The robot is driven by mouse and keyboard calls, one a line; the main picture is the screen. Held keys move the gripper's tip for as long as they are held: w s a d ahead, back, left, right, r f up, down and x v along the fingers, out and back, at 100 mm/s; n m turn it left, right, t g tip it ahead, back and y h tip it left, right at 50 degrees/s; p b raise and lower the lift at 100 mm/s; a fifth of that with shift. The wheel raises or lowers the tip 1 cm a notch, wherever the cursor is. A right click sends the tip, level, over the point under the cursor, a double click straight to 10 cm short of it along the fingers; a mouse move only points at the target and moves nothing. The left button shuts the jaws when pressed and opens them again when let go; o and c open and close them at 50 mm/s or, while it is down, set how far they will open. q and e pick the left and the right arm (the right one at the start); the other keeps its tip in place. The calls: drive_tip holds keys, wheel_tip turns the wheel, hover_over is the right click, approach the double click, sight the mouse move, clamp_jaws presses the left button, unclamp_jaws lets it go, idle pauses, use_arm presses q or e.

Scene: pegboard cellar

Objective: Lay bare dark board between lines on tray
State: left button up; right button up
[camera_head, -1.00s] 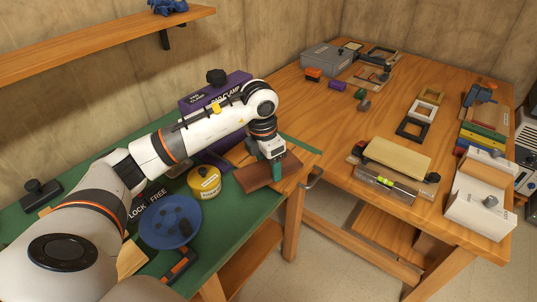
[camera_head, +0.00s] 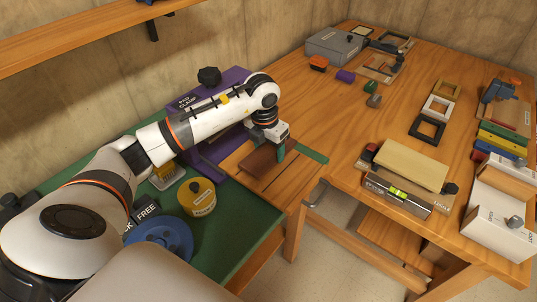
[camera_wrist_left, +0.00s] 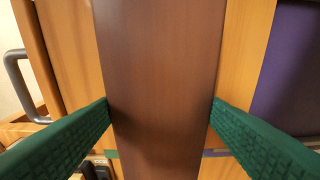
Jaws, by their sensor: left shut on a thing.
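The bare dark board (camera_head: 257,160) is a plain reddish-brown slab. My left gripper (camera_head: 281,152) is shut on it, with the arm reaching over from the left. In the left wrist view the board (camera_wrist_left: 160,60) runs lengthwise between the two green fingers, which grip its sides. The light wooden tray (camera_head: 290,186) lies below at the right end of the green bench, with thin dark lines on it. The board is over the tray, partly covering it; I cannot tell whether it touches. My right gripper is not in view.
A purple bar clamp box (camera_head: 228,84) stands behind the arm. A yellow tin (camera_head: 197,197) and a blue disc (camera_head: 163,240) sit on the green bench (camera_head: 230,225). The wooden table (camera_head: 345,110) at right holds frames, a spirit level (camera_head: 398,194) and a white box (camera_head: 497,215).

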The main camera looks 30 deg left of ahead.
sight(268, 152)
use_arm(q)
wheel_tip(268, 152, down, 3)
drive_tip(key=shift+f, duration=0.5)
drive_tip(key=o, duration=1.1)
drive_tip(key=shift+c, duration=0.2)
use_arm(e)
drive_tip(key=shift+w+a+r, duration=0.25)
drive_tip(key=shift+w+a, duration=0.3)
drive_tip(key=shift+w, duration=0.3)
